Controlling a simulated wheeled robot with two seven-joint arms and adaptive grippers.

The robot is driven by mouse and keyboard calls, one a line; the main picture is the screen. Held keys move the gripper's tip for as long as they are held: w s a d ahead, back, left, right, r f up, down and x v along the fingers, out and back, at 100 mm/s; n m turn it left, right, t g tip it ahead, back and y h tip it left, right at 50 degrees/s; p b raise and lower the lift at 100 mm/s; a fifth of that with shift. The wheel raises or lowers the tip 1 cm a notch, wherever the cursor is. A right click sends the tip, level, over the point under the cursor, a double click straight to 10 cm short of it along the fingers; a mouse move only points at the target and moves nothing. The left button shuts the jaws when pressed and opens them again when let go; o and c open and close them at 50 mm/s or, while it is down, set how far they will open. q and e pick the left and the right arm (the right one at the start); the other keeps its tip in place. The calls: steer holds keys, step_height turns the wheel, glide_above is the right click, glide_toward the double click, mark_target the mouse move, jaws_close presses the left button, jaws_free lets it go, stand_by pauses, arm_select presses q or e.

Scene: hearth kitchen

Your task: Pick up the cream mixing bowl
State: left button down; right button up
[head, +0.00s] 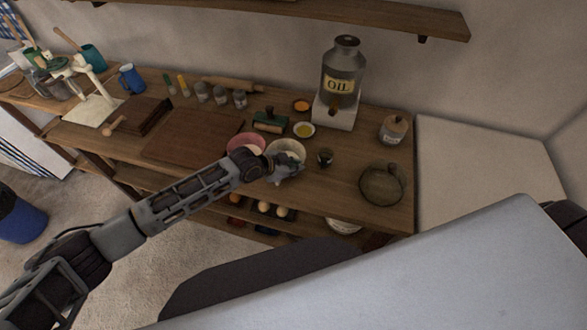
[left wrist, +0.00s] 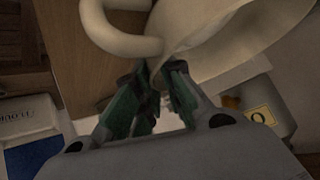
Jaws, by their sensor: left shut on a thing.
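The cream mixing bowl (head: 290,147) is at the front of the wooden counter (head: 335,184), right of a pink bowl (head: 246,141). My left gripper (head: 284,168) is at its near side and covers part of it. In the left wrist view, the bowl (left wrist: 240,40) fills the top, with a thick cream loop (left wrist: 125,44) at its left. My left gripper (left wrist: 160,70) is shut on the bowl's edge. I cannot tell whether the bowl is clear of the counter. My right gripper is not in view.
A dish of yellow liquid (head: 304,129) and the oil can (head: 343,72) are behind. A wooden board (head: 190,135) lies left. Eggs (head: 263,207) sit on the shelf below.

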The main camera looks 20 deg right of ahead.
arm_select(q)
steer(key=shift+r+b, duration=0.65)
steer(key=shift+r, duration=3.65)
